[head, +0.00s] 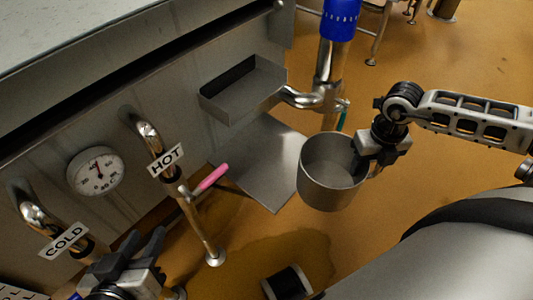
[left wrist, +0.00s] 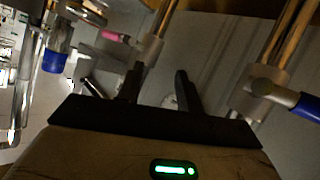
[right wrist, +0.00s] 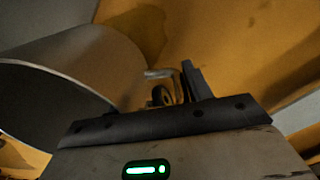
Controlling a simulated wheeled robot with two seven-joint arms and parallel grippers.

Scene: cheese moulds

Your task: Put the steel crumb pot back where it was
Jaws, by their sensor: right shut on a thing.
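The steel crumb pot (head: 326,180) is a round, open grey pot. In the head view it hangs upright or slightly tilted in the air, right of a flat steel shelf, and looks empty inside. My right gripper (head: 372,160) is shut on its right side. In the right wrist view the pot (right wrist: 70,75) fills the left side. My left gripper (head: 142,258) is at the lower left of the head view, near the COLD pipe. In the left wrist view its two fingers (left wrist: 158,88) stand apart with nothing between them.
A flat steel shelf (head: 262,165) juts out below a small steel tray (head: 243,92). HOT (head: 166,160) and COLD (head: 63,241) pipes and a dial (head: 95,171) line the vat wall. A pink-handled valve (head: 210,178) stands near the shelf. A dark-and-white cylinder (head: 288,283) is on the wet floor.

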